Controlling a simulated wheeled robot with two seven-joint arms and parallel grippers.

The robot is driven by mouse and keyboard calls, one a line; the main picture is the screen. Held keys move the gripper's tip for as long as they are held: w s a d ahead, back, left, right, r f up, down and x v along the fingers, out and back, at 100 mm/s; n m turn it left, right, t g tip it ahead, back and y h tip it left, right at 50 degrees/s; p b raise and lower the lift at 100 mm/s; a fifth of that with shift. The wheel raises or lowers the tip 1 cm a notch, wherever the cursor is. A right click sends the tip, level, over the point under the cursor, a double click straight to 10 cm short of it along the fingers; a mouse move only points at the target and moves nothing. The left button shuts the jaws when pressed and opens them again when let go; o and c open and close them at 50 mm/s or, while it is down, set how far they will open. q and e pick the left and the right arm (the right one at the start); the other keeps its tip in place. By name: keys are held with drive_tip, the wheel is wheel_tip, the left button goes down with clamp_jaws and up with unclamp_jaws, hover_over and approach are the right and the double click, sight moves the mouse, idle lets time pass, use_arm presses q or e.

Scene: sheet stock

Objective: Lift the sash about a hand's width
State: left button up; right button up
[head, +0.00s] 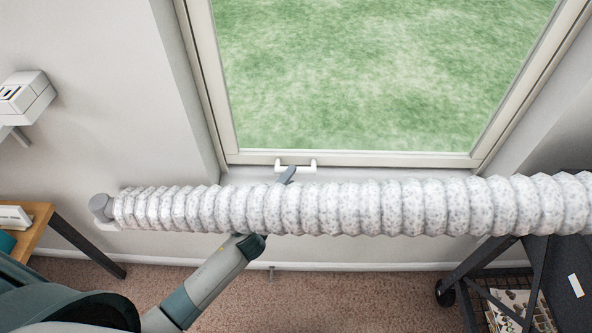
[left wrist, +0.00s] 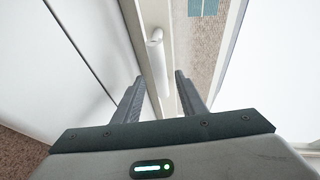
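The window sash (head: 390,159) has a cream frame around a large pane, with green grass beyond, and its bottom rail sits low in the opening. My left gripper (head: 287,175) reaches up behind the ribbed roll, and a grey finger shows at the handle. In the left wrist view, my left gripper (left wrist: 159,75) is open, with its two dark fingers apart and the white handle (left wrist: 156,52) in line with the gap. I cannot tell whether they touch it. My right gripper is not in view.
A white speckled ribbed roll (head: 340,208) crosses in front of the sill and hides part of my left arm. A wooden table (head: 38,222) stands at left, a dark wheeled cart (head: 545,265) at right. A white box (head: 27,95) is on the left wall.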

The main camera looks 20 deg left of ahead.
use_arm(q)
drive_tip(key=shift+x, duration=2.55)
clamp_jaws()
